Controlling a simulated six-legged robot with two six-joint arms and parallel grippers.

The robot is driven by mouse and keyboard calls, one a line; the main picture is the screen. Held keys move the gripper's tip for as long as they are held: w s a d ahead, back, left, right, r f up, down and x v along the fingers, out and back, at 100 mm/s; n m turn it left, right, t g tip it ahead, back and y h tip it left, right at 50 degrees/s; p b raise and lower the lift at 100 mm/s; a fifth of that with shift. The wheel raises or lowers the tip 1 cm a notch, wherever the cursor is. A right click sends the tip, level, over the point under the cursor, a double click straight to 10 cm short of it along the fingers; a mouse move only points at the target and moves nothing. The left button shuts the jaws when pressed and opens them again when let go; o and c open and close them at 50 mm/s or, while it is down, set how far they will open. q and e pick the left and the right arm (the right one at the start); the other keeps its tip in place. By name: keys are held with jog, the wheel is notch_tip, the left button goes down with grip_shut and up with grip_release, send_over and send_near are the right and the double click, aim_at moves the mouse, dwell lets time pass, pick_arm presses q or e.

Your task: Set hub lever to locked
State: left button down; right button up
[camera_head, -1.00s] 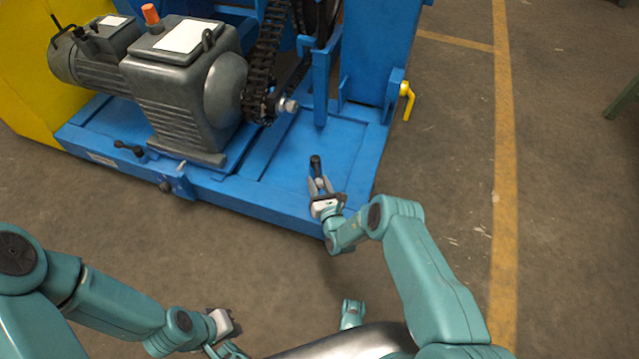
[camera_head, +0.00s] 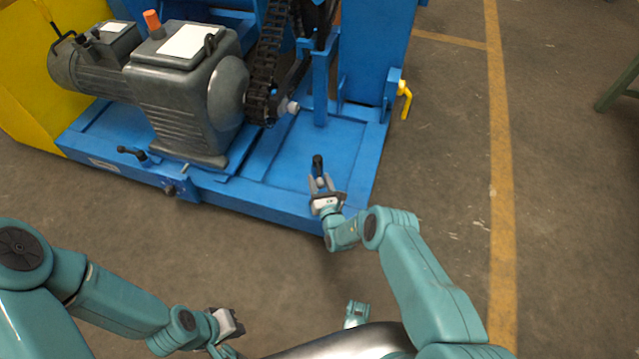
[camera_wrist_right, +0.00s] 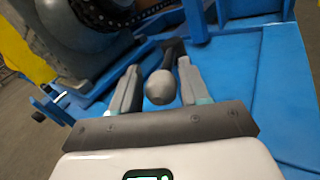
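A lever with a black handle (camera_head: 317,165) and a round grey end stands near the front right of the blue base; I cannot tell whether it is the hub lever. My right gripper (camera_head: 320,182) is at it with its fingers apart. In the right wrist view, the grey ball (camera_wrist_right: 160,87) lies between the spread fingers, with a gap to the left finger. The black handle (camera_wrist_right: 173,52) reaches beyond the fingertips, close to the right one (camera_wrist_right: 184,62). My left gripper (camera_head: 228,324) is low over the floor, away from the machine; its fingers are unclear.
A grey motor and gearbox (camera_head: 185,95) sits on the blue base (camera_head: 255,195), with a black chain (camera_head: 268,70) beside it. A small black lever (camera_head: 132,153) is at the front left edge. A yellow handle (camera_head: 405,97) sticks out at right. The floor in front is clear.

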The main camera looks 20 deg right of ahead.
jog(key=shift+o, duration=0.6)
jog(key=shift+r, duration=0.15)
jog(key=shift+f, duration=0.2)
jog(key=shift+s, duration=0.1)
jog(key=shift+s+p, duration=0.3)
jog(key=shift+s, duration=0.05)
jog(key=s+p, duration=0.4)
jog(key=s, duration=0.7)
jog(key=shift+a, duration=0.3)
jog(key=shift+c, duration=0.2)
